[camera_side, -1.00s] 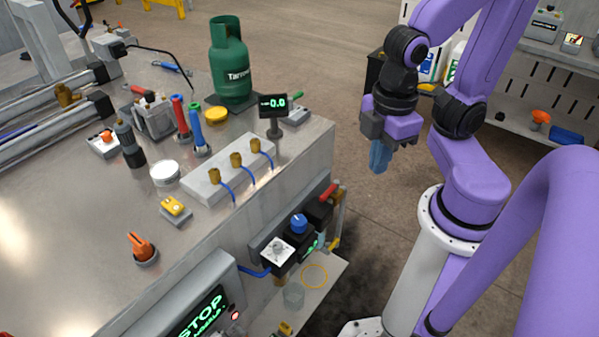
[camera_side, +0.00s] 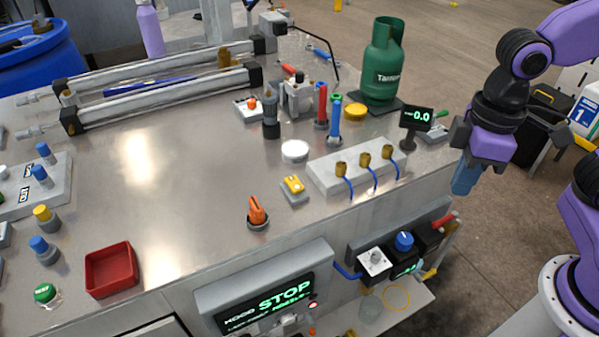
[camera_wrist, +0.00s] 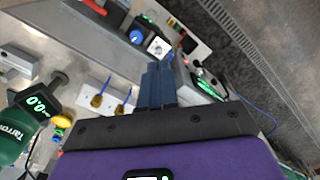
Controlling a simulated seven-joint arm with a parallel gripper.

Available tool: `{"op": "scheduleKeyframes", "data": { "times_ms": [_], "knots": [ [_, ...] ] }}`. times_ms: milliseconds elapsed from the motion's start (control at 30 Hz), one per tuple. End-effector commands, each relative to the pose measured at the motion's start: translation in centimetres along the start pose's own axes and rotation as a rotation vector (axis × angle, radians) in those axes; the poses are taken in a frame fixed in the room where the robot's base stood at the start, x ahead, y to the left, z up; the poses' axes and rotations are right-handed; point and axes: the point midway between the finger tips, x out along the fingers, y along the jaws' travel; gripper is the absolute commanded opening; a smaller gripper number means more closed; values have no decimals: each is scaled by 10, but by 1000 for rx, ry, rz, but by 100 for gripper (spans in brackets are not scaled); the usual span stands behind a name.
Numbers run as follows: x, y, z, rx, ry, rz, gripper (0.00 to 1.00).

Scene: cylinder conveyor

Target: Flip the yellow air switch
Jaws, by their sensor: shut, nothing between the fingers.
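A small yellow switch (camera_side: 293,187) on a grey base sits on the metal bench top, between the orange knob and the white block with brass fittings. A second yellow-topped control (camera_side: 43,215) stands at the left of the bench, near blue-topped ones; I cannot tell from its look which is the air switch. My gripper (camera_side: 464,181) hangs off the right end of the bench, well apart from both. Its blue fingers are together and empty, pointing down. The fingers also show in the wrist view (camera_wrist: 158,78), with no switch between them.
An orange knob (camera_side: 257,213), a white fitting block (camera_side: 325,176), a small display (camera_side: 416,118) and a green gas bottle (camera_side: 384,65) stand on the bench. A red tray (camera_side: 110,271) is at front left. The bench middle is clear.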

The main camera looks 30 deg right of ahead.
Motion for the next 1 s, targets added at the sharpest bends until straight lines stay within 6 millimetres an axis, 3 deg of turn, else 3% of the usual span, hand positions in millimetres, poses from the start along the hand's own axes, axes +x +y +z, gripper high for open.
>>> {"op": "scheduleKeyframes", "data": {
  "times_ms": [100,600,800,1000],
  "knots": [
    [-9,2,-39,95,-3,1,0],
    [-35,17,-181,496,-12,8,0],
    [-40,25,-229,655,-16,11,0],
    [-43,32,-262,777,-18,13,0]
  ]
}}
